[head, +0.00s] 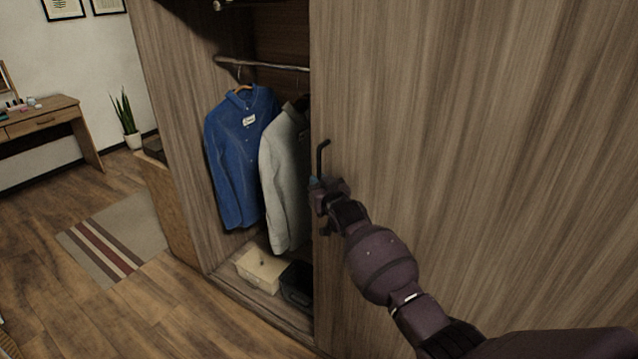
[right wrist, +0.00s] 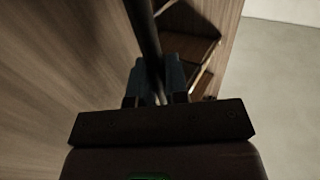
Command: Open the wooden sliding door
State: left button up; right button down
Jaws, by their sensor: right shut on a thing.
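The wooden sliding door (head: 450,120) fills the right half of the head view. Its left edge stands away from the wardrobe's left side, so the left part of the wardrobe is uncovered. A dark bar handle (head: 323,158) is on the door near that edge. My right gripper (head: 316,183) is shut on the handle's lower part. In the right wrist view the handle (right wrist: 143,35) runs between the two bluish fingertips of the right gripper (right wrist: 158,75), with the door's face (right wrist: 60,70) at left. My left gripper is in neither view.
Inside the wardrobe hang a blue shirt (head: 240,150) and a light grey shirt (head: 283,180) on a rail (head: 265,65). A beige box (head: 261,268) and a dark item (head: 296,284) lie at its bottom. A striped rug (head: 112,240), a plant (head: 126,118) and a desk (head: 50,118) are at left.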

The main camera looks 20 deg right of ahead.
jog(key=c, duration=1.1)
grip_release()
jog(key=shift+c, duration=0.2)
jog(key=shift+s, duration=0.1)
jog(key=s, duration=1)
jog(key=shift+s+d, duration=0.3)
jog(key=shift+d, duration=0.1)
